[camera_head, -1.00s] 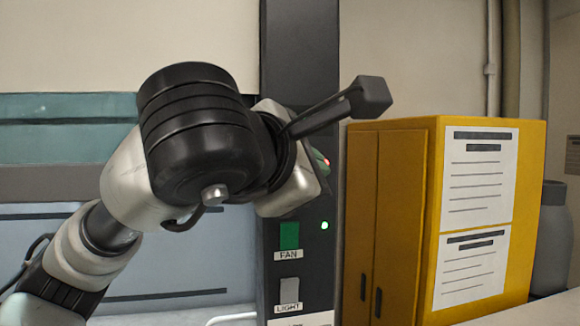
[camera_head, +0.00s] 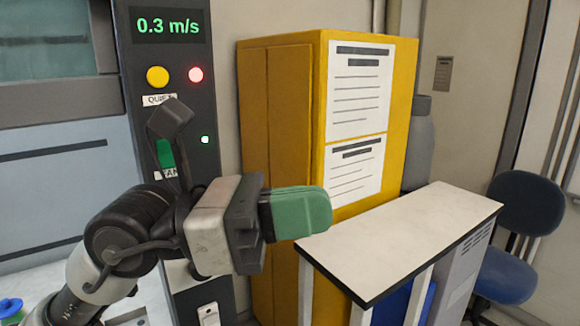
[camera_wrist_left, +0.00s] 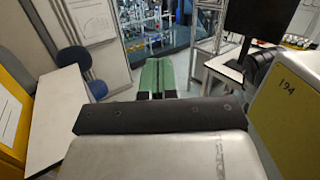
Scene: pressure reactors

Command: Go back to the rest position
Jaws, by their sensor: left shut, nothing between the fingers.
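My left gripper (camera_head: 300,212) has green fingers and points right in the head view, in front of the yellow cabinet and close to the near left corner of the white-topped table. Its fingers are shut together with nothing between them. In the left wrist view the green fingers (camera_wrist_left: 157,75) lie side by side, pointing into the room. My left arm (camera_head: 130,230) comes in from the lower left, in front of the dark control panel. My right gripper is not in view.
The yellow cabinet (camera_head: 285,170) stands behind the gripper. The white-topped table (camera_head: 400,235) is bare, with a blue chair (camera_head: 520,230) beyond it. The control panel (camera_head: 190,85) reads 0.3 m/s. A monitor (camera_wrist_left: 260,25) shows in the wrist view.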

